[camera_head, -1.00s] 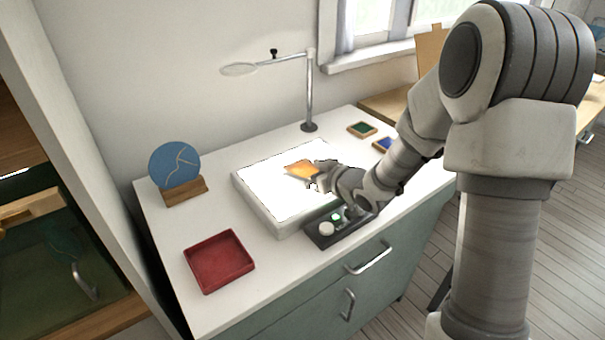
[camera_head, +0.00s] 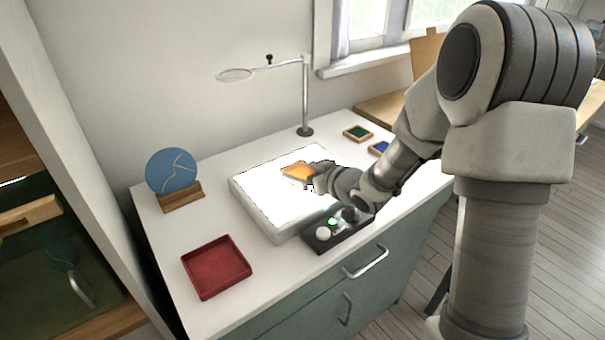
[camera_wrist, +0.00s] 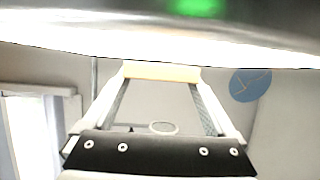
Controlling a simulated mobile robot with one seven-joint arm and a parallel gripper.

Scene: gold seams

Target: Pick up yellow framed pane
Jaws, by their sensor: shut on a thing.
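The yellow framed pane (camera_head: 297,171) shows as a small orange-yellow square over the lit white light panel (camera_head: 262,200). My gripper (camera_head: 312,180) is at its right side in the head view, with the arm reaching in from the right. In the wrist view my gripper (camera_wrist: 160,76) is shut on a pale wooden strip of the pane's frame (camera_wrist: 162,73), which spans between the two fingertips. The rest of the pane is hidden there. I cannot tell how far the pane is above the panel.
A control box (camera_head: 338,233) with a green light sits at the panel's front right. A red tray (camera_head: 216,267) is at front left, a blue disc (camera_head: 172,170) in a wooden stand behind it. A magnifier lamp (camera_head: 306,95) and green pane (camera_head: 357,133) are at the back.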

